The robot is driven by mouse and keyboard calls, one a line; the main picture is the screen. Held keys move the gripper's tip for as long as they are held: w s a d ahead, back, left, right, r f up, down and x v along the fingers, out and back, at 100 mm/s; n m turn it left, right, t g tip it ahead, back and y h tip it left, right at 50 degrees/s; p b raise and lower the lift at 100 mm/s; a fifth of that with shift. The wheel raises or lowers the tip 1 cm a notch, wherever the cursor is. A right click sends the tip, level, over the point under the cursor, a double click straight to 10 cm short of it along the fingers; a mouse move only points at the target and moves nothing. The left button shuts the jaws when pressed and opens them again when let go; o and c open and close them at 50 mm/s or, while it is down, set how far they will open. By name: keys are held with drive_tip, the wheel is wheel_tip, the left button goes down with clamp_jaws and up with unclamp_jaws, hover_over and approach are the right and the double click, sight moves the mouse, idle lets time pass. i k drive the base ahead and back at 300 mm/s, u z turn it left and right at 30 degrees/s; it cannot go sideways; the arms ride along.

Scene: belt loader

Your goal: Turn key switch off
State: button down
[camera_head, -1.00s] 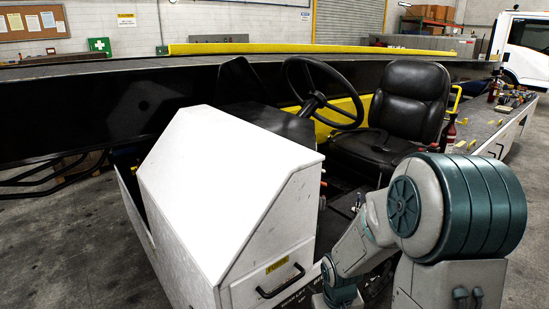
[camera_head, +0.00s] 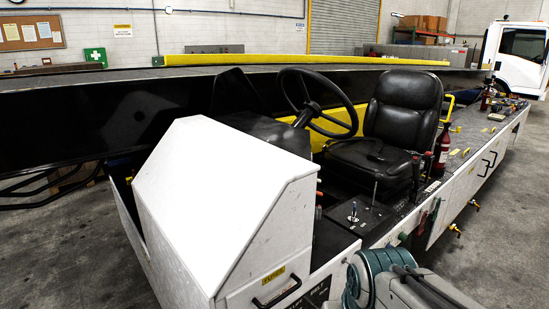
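I cannot make out the key switch in the head view; it is either hidden or too small to tell. The belt loader's driver area shows a black steering wheel (camera_head: 318,101) and a black dashboard cowl (camera_head: 262,128). Beside the seat is a dark control panel (camera_head: 365,217) with a small lever standing on it. Small red and dark controls (camera_head: 319,197) show behind the white housing. My gripper is out of view; only part of my arm shows at the bottom edge, right of centre.
A white box housing (camera_head: 205,195) with a handle stands at the front left of the cab. A black seat (camera_head: 402,115) is behind the wheel. A red fire extinguisher (camera_head: 444,148) stands right of the seat. Grey floor is clear at the right.

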sight(352, 218)
drive_tip(key=z, duration=0.4)
drive_tip(key=k, duration=0.55)
drive_tip(key=z, duration=1.05)
drive_tip(key=i, duration=1)
drive_tip(key=u, duration=0.95)
drive_tip(key=i, duration=0.45)
drive_tip(key=u, duration=0.5)
